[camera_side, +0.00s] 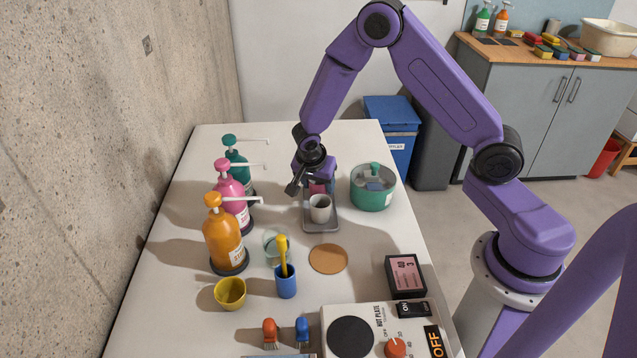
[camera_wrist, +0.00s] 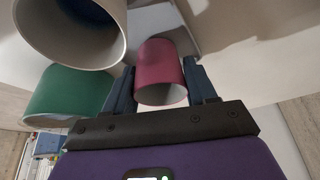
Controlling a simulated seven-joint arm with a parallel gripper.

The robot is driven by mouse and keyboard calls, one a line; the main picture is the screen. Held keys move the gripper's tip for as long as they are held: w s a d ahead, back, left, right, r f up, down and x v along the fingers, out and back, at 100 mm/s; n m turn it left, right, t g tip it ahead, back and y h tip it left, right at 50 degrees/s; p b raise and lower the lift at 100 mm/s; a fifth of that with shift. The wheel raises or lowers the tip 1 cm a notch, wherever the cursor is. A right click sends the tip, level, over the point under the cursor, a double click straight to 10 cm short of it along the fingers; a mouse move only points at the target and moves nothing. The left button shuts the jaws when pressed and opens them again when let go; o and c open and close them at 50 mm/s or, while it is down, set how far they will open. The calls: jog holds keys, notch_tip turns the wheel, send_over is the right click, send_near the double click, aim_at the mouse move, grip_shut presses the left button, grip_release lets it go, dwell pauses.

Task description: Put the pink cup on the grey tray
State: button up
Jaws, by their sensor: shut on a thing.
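The pink cup (camera_wrist: 160,72) is between my gripper's two fingers (camera_wrist: 162,82) in the wrist view, its rim toward the camera. In the side view, only a little of the pink cup (camera_side: 317,188) shows below my gripper (camera_side: 316,178), which is shut on it. The grey tray (camera_side: 322,226) lies under and in front of them. I cannot tell whether the pink cup touches the tray.
A green pot (camera_side: 372,198) stands close to the right of the tray. Pink (camera_side: 232,185), teal (camera_side: 238,168) and orange (camera_side: 224,240) pump bottles stand at left. A cork disc (camera_side: 328,258), blue holder (camera_side: 286,284) and yellow bowl (camera_side: 230,293) are nearer the front.

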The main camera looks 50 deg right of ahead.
jog(key=shift+f, duration=0.15)
jog(key=o, duration=1)
jog(key=shift+o, duration=0.2)
jog(key=s+a+r+n, duration=0.3)
jog(key=s+r, duration=0.1)
jog(key=r, duration=0.3)
jog(key=s+a+r+n, duration=0.3)
jog(key=s+a+r, duration=0.1)
jog(key=r, duration=0.3)
jog(key=s+r+n+y, duration=0.2)
jog(key=s+n, duration=0.8)
jog(key=s, duration=0.1)
jog(key=s+r+n+g+y, duration=0.1)
jog(key=s+r+n+y, duration=0.1)
jog(key=s+n, duration=0.8)
jog(key=shift+s+d+r+g, duration=0.2)
jog(key=shift+s+r+g, duration=0.1)
jog(key=shift+s, duration=0.8)
